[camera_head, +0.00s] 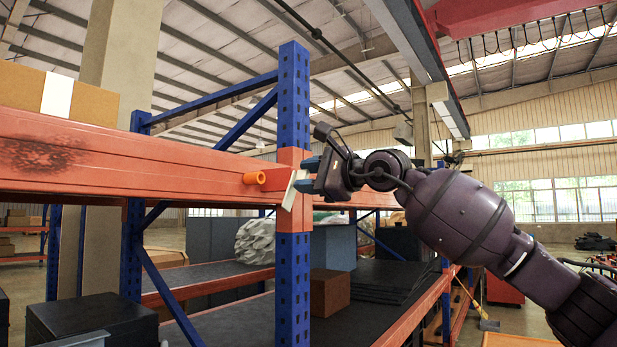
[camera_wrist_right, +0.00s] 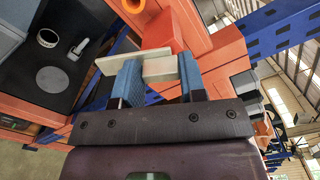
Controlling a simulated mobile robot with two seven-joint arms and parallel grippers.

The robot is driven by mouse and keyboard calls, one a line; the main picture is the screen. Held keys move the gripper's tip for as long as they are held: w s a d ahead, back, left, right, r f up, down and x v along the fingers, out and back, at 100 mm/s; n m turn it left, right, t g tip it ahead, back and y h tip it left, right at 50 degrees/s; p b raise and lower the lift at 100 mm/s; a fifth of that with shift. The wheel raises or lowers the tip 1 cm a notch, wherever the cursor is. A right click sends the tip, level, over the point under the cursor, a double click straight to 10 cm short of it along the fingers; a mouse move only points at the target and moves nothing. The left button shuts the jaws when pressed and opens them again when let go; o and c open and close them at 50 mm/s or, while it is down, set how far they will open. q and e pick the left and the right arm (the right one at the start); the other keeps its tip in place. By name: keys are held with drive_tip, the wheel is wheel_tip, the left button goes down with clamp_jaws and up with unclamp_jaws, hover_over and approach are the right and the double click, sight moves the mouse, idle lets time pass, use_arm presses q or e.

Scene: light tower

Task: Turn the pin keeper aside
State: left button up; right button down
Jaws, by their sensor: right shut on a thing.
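The pin keeper (camera_head: 290,190) is a cream, flat bar at the orange joint of beam and post; it stands tilted, its top leaning right. In the wrist view the cream bar (camera_wrist_right: 112,63) lies across the front of an orange block (camera_wrist_right: 162,33). My right gripper (camera_head: 308,174) comes from the right. Its blue-padded fingers (camera_wrist_right: 160,78) are shut on the cream block-shaped part of the keeper. An orange pin (camera_head: 254,178) with a round end sticks out beside the block, left of the keeper. My left gripper is not in view.
A blue rack post (camera_head: 293,90) and an orange beam (camera_head: 100,150) stand close to the gripper. A cardboard box (camera_head: 95,103) sits on the beam's level. Lower shelves hold a brown box (camera_head: 330,292) and a grey wrapped bundle (camera_head: 256,241). Open floor lies at the right.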

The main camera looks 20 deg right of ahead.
drive_tip(key=n, duration=0.3)
drive_tip(key=shift+f+n, duration=0.1)
drive_tip(key=shift+n, duration=1)
drive_tip(key=c, duration=1)
unclamp_jaws()
drive_tip(key=o, duration=0.3)
drive_tip(key=shift+s, duration=0.1)
